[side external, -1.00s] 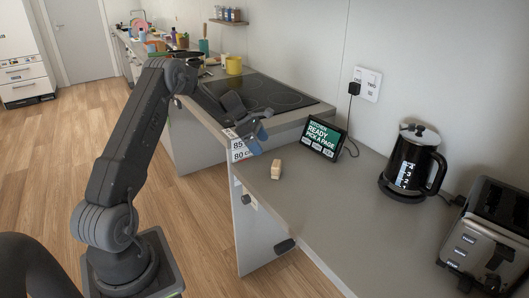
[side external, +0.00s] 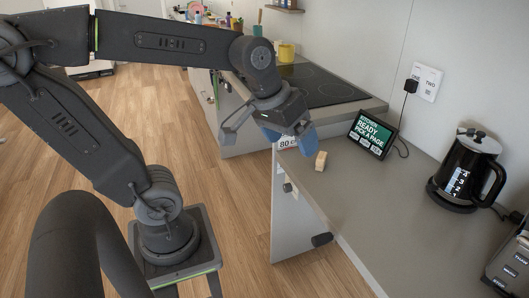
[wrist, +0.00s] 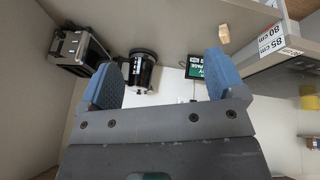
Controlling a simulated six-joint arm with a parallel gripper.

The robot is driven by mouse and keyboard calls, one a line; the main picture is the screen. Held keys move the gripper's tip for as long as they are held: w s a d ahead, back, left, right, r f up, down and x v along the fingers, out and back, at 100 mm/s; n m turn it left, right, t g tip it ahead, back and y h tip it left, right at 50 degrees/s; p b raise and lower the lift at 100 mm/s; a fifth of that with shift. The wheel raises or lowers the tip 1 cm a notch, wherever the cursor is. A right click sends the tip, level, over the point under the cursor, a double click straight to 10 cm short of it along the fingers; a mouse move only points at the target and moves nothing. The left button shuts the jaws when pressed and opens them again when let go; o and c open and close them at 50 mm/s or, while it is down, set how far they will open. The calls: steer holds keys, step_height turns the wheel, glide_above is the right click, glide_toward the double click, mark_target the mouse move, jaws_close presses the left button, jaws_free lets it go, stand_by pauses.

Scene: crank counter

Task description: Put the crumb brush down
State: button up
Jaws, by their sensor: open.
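The crumb brush, a small pale wooden block, stands on the grey counter near its left end in the side view (side external: 321,161). In the wrist view the crumb brush (wrist: 224,33) shows just beyond the right fingertip, clear of it. My gripper (side external: 286,137) is open, with blue finger pads, above the counter's end and close to the brush. In the wrist view my gripper (wrist: 163,76) has its fingers wide apart with nothing between them.
A tablet (side external: 372,134) leans at the counter's back, with a plug (side external: 411,86) on the wall. A glass kettle (side external: 467,170) and a toaster (side external: 509,255) stand to the right. A dark hob (side external: 318,86) lies behind the gripper. The counter's middle (side external: 365,205) is clear.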

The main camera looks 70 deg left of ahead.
steer(key=s+d+f+m+t, duration=0.1)
steer(key=s+m, duration=0.3)
steer(key=s, duration=0.1)
steer(key=shift+s+d+f, duration=0.2)
steer(key=shift+s+d, duration=0.05)
steer(key=shift+s, duration=0.15)
